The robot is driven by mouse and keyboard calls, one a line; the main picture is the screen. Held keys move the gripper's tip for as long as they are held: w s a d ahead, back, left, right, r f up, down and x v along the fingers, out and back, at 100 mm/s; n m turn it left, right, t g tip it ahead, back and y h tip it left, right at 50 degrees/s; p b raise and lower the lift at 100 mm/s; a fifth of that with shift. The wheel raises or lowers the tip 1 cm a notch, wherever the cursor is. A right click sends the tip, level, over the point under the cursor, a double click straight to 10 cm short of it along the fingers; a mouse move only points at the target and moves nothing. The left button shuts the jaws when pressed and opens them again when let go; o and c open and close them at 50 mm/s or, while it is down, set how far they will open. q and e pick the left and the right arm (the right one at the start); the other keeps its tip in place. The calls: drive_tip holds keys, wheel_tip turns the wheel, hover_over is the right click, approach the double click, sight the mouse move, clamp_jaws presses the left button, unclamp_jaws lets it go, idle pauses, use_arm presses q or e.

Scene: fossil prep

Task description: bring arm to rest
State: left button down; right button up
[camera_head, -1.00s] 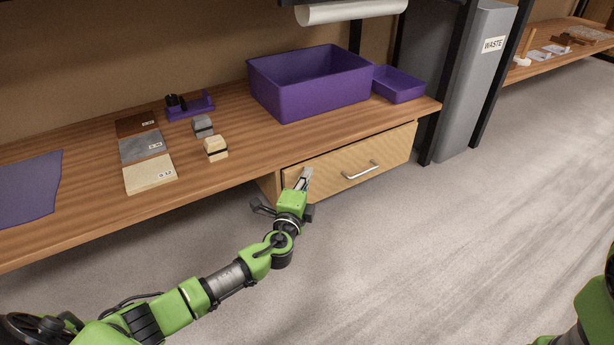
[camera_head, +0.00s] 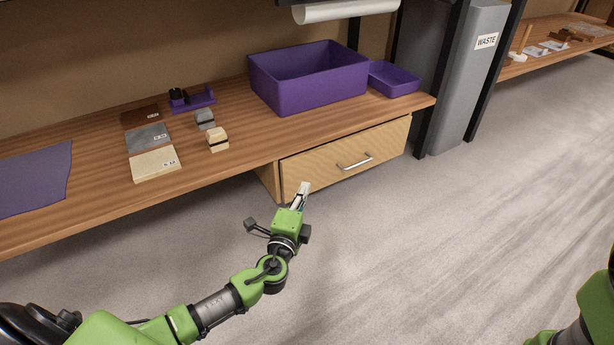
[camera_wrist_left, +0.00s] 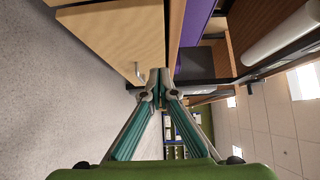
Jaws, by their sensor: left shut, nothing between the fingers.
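My left gripper (camera_head: 302,190) is in front of the bench, over the floor, just below and left of the drawer (camera_head: 345,158). Its fingers are shut with nothing between them; the closed fingertips also show in the left wrist view (camera_wrist_left: 160,94). The drawer front and its silver handle (camera_head: 354,162) are apart from the fingers as far as I can tell. My right gripper is not in view; only a green part of my right arm shows at the lower right edge.
The wooden bench (camera_head: 90,206) carries a large purple bin (camera_head: 310,95), a small purple tray (camera_head: 395,80), sample tiles (camera_head: 154,163), two small blocks (camera_head: 217,140) and a purple mat (camera_head: 35,180). A grey waste bin (camera_head: 468,90) stands right. The floor (camera_head: 440,240) is clear.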

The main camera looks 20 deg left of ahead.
use_arm(q)
drive_tip(key=s, duration=0.3)
drive_tip(key=shift+d+r+p, duration=0.1)
drive_tip(key=shift+d+p, duration=0.2)
drive_tip(key=shift+d, duration=0.05)
